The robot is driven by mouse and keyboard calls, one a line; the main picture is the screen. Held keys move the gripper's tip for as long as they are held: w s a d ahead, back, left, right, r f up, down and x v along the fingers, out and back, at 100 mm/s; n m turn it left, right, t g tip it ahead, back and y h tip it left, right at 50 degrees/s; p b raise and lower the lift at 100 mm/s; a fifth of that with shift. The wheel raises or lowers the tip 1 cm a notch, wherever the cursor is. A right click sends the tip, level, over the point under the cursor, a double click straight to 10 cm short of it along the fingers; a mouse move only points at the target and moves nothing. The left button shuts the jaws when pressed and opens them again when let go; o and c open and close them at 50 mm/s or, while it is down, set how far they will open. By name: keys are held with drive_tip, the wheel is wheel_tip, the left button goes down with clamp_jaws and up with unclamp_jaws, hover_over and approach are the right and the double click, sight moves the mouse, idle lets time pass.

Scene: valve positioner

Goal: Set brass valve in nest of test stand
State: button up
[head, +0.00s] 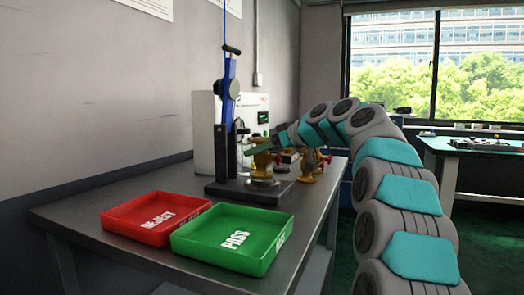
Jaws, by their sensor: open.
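The test stand has a dark base plate (225,188), a black column and a raised blue lever clamp (230,85). A brass valve (262,163) stands upright over the round nest (262,182) on the base; I cannot tell if it is fully seated. My gripper (256,149) is open at the top of this valve, reaching in from the right. Its fingers are small here and partly hidden, so contact is unclear. Another brass valve (306,166) with a red handle stands to the right, behind the stand.
A red REJECT tray (128,231) and a green PASS tray (205,256) sit empty at the table's front. A white box (203,130) stands behind the stand against the wall. The dark table (75,215) is bare at its left. My arm blocks the right side.

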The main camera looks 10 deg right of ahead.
drive_tip(key=shift+r, duration=0.2)
drive_tip(key=v, duration=1.2)
